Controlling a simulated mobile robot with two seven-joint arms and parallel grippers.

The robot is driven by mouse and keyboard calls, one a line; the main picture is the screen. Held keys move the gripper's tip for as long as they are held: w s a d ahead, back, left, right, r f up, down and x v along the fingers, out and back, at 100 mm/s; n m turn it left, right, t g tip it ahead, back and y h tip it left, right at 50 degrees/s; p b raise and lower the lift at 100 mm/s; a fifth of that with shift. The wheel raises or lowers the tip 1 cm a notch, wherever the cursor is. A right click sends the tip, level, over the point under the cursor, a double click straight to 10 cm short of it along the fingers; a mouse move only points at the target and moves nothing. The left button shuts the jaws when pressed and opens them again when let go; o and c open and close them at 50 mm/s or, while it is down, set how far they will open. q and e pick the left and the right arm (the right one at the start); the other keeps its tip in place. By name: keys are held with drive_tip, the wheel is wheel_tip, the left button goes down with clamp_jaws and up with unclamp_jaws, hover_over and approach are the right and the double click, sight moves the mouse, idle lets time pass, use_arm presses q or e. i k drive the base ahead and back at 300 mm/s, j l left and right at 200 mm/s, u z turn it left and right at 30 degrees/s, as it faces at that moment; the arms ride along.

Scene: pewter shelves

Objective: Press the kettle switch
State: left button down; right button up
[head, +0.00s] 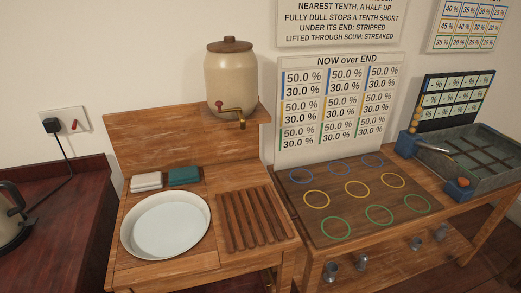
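A metal kettle (12,222) with a dark handle stands on the dark red counter at the left edge of the head view, partly cut off. Above the counter, a white wall socket plate (65,115) holds a black plug (51,125). A small red switch (74,125) sits on the plate to the right of the plug. Whether it is on or off is too small to tell. A black cord (72,160) runs down from the plug to the counter and on toward the kettle. Neither of my grippers is in view.
The dark red counter (65,235) is mostly clear. A wooden washstand beside it carries a white basin (165,224), two folded cloths, a slatted rack (253,217) and a raised beige dispenser (230,80). A ringed board (359,198) and grey tray (480,155) stand further right.

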sight(29, 223)
drive_tip(key=u, duration=1.85)
